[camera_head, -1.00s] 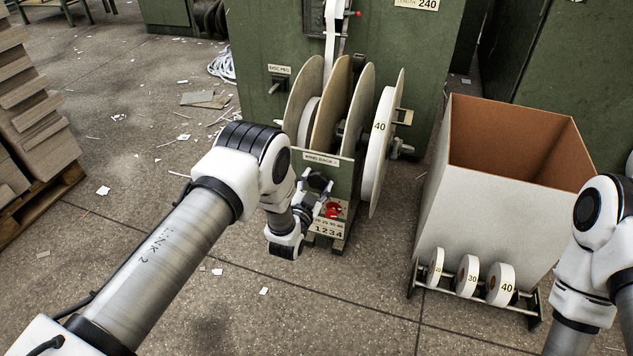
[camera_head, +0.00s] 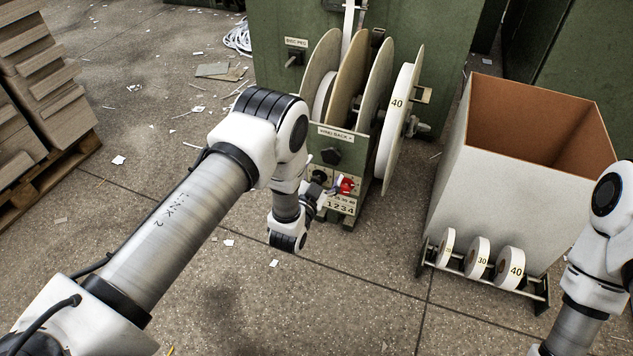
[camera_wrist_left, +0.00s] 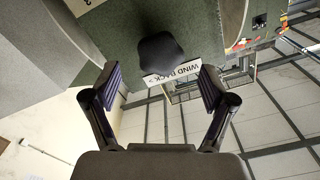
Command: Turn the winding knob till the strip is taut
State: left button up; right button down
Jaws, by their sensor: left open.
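The black winding knob (camera_head: 331,155) sits on the green panel under the WIND BACK label (camera_head: 343,134). In the left wrist view the knob (camera_wrist_left: 160,57) is ahead of the fingers, with the label beside it. My left gripper (camera_wrist_left: 158,88) is open and empty; its fingers are apart and do not touch the knob. In the head view the gripper (camera_head: 318,188) is just below the knob, partly covering the panel. The white strip (camera_head: 347,25) comes down the machine to the discs; its lower run is hidden, so I cannot tell its tension. My right gripper is out of view.
Large discs (camera_head: 402,110) stand close behind the panel. A red part (camera_head: 346,185) is near my left fingers. An open-topped box (camera_head: 480,165) and a rack of small rolls (camera_head: 480,262) stand to the right. Stacked board (camera_head: 45,90) is at left. Floor in front is clear apart from scraps.

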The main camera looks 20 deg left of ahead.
pick_arm(q)
jog(key=s, duration=0.6)
jog(key=shift+s, duration=0.25)
jog(key=shift+a+r, duration=0.1)
jog(key=shift+a, duration=0.05)
jog(key=s+a+f+n+g+y, duration=0.1)
jog(key=s+a+f+n+g, duration=0.3)
jog(key=s+f+g, duration=0.7)
jog(key=s+f+n+g, duration=0.15)
jog(key=s+g, duration=0.45)
jog(key=s, duration=1.5)
notch_tip(320, 180, up, 37)
jog(key=s+g+p, duration=0.1)
jog(key=p, duration=3.7)
jog(key=shift+s, duration=0.25)
